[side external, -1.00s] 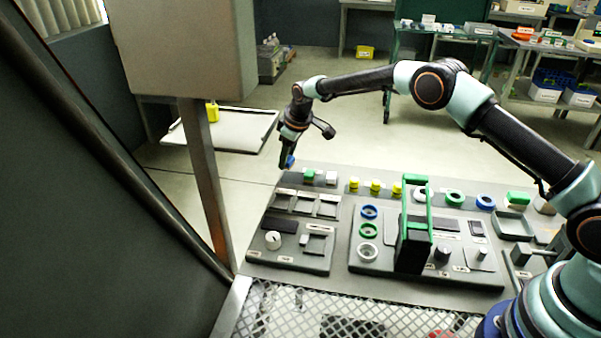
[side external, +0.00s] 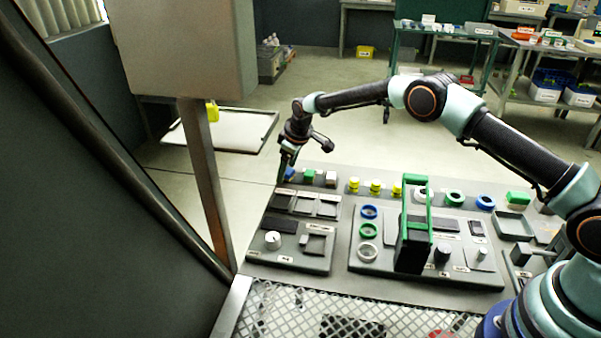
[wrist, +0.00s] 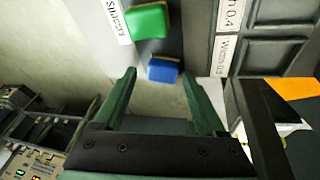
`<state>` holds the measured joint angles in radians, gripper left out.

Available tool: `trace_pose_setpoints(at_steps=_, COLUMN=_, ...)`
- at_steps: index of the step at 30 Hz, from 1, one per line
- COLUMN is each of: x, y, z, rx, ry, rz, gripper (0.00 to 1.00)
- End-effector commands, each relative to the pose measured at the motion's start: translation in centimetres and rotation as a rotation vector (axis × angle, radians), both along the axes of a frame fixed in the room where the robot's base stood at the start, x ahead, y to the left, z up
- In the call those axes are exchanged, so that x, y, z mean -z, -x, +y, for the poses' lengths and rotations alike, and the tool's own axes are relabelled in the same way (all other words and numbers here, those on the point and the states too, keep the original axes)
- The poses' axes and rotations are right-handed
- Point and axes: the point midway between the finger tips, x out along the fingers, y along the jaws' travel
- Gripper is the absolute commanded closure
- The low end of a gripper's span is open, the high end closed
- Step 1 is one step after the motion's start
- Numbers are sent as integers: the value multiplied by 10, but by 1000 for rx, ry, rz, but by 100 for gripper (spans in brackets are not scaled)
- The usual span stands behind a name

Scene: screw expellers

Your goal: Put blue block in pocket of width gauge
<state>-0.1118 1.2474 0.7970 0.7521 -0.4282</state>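The blue block (wrist: 163,70) sits on the grey board beside the green block (wrist: 148,20). In the side view the blue block (side external: 291,173) is at the left end of the back row. My gripper (wrist: 159,76) is open, with green fingers spread on either side of the blue block's near end and gaps showing. In the side view my gripper (side external: 284,180) points down at the block and partly hides it. The width gauge, a strip of square pockets (side external: 305,205), lies just in front of that row; its labelled frames (wrist: 280,50) show in the wrist view.
A white block (side external: 331,178) and yellow pieces (side external: 375,187) continue the row to the right. A tall green and black fixture (side external: 413,235) stands mid-board. A round white piece (side external: 273,240) lies in front of the gauge.

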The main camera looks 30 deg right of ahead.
Motion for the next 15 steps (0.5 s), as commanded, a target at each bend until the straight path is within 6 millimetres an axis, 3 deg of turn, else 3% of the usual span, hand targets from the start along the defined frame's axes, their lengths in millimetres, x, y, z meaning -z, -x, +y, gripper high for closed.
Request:
trace_pose_setpoints(at_steps=8, x=-16, y=5, z=0, rx=0, ry=0, rz=-1, gripper=26)
trace_pose_setpoints(at_steps=15, x=-62, y=14, z=3, rx=-1, ry=-2, rz=-2, gripper=26)
